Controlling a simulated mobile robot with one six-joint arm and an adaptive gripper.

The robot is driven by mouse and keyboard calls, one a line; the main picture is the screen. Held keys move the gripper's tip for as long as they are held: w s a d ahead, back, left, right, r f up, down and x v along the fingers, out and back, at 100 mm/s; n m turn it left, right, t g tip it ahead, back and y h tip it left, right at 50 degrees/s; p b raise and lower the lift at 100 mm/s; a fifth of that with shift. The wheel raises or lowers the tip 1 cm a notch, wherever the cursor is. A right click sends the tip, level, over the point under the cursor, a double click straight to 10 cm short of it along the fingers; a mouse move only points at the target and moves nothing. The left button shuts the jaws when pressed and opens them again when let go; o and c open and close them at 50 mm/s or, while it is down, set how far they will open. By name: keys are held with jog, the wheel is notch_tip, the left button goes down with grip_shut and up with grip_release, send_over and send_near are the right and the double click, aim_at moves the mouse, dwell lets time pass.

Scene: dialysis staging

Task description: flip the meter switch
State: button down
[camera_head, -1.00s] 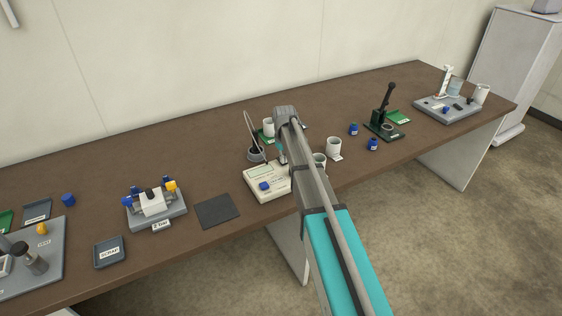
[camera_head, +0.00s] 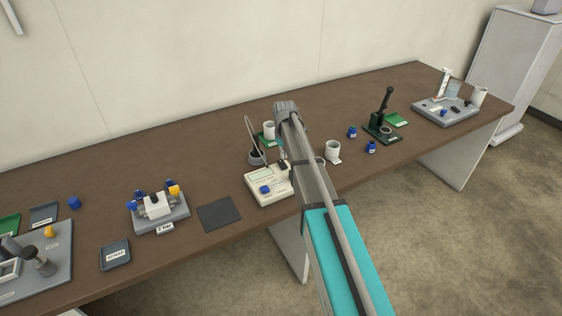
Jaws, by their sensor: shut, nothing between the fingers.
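The meter (camera_head: 268,194) is a cream box near the front edge of the table. It has a grey-green display (camera_head: 261,175) and a blue part (camera_head: 265,189) on its top face. I cannot tell which part is the switch, as the details are small. My arm reaches over the meter's right side and bends down at its far end. My gripper (camera_head: 284,165) is shut, small and partly hidden by my arm, at the meter's back right corner. I cannot tell whether it touches the meter.
A probe stand (camera_head: 256,156) and a white cup (camera_head: 269,130) on a green mat stand behind the meter. Another white cup (camera_head: 332,151) is right of my arm. A dark mat (camera_head: 219,213) and a clamp fixture (camera_head: 158,209) lie left.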

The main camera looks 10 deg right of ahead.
jog(key=shift+r+p, duration=1.2)
jog(key=shift+r, duration=0.2)
jog(key=s+m, duration=0.3)
jog(key=s, duration=2.6)
jog(key=shift+a+m, duration=0.3)
